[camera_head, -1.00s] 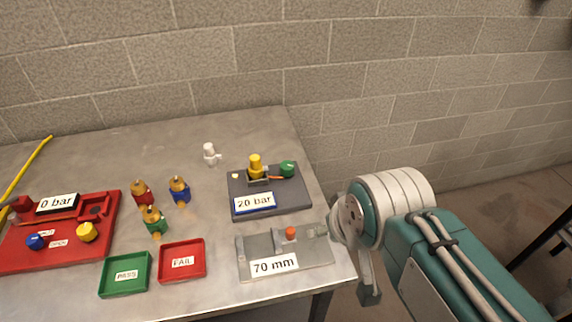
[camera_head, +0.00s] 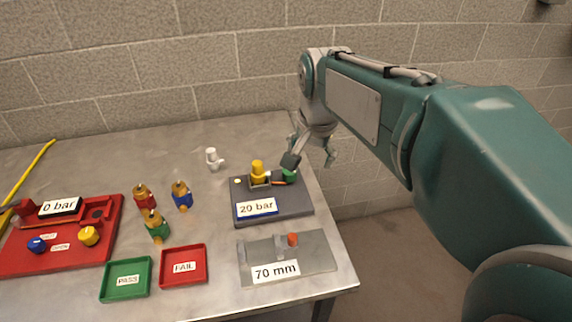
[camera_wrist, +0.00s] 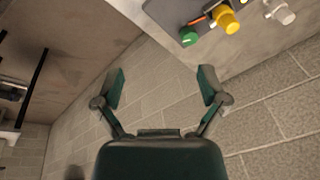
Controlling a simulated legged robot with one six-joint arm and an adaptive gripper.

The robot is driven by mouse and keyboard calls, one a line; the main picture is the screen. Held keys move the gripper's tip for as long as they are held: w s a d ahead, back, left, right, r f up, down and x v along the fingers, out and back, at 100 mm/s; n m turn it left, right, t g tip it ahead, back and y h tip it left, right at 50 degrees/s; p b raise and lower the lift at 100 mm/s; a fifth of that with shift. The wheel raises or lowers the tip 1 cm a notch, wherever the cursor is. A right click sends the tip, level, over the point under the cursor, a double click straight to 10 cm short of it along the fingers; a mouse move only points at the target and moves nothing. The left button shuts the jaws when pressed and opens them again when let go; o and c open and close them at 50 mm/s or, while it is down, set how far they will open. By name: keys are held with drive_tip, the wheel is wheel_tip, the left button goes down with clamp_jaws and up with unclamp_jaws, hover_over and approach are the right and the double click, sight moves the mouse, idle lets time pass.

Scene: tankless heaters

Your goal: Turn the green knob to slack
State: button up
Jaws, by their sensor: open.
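The green knob (camera_head: 289,176) sits at the right back corner of the dark grey plate (camera_head: 285,205), beside a yellow fitting (camera_head: 258,171). In the head view it is partly covered by a finger of my gripper (camera_head: 310,160). The wrist view shows the whole green knob (camera_wrist: 188,37) near the plate's edge, with the yellow fitting (camera_wrist: 227,20) to its right. My gripper (camera_wrist: 160,85) is open and empty, with its fingers spread wide. In the wrist view the knob lies beyond the fingertips, apart from them.
The dark plate carries a "20 bar" label (camera_head: 256,208). A white fitting (camera_head: 213,159) stands behind it. A grey "70 mm" plate (camera_head: 315,257) lies in front. Brass-topped fittings, green (camera_head: 126,280) and red (camera_head: 183,266) trays and a red "0 bar" board (camera_head: 70,254) are left. The wall is behind.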

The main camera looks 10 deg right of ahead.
drive_tip(key=w+f+m+g, duration=0.1)
drive_tip(key=w+f+m, duration=0.25)
drive_tip(key=w, duration=0.45)
drive_tip(key=m+g, duration=0.2)
drive_tip(key=m, duration=0.2)
approach(290, 174)
drive_tip(key=w, duration=0.1)
drive_tip(key=shift+w+d+f+m, duration=0.1)
drive_tip(key=shift+w+f+m, duration=0.15)
wheel_tip(290, 174, down, 10)
drive_tip(key=shift+f, duration=0.1)
drive_tip(key=c, duration=1.1)
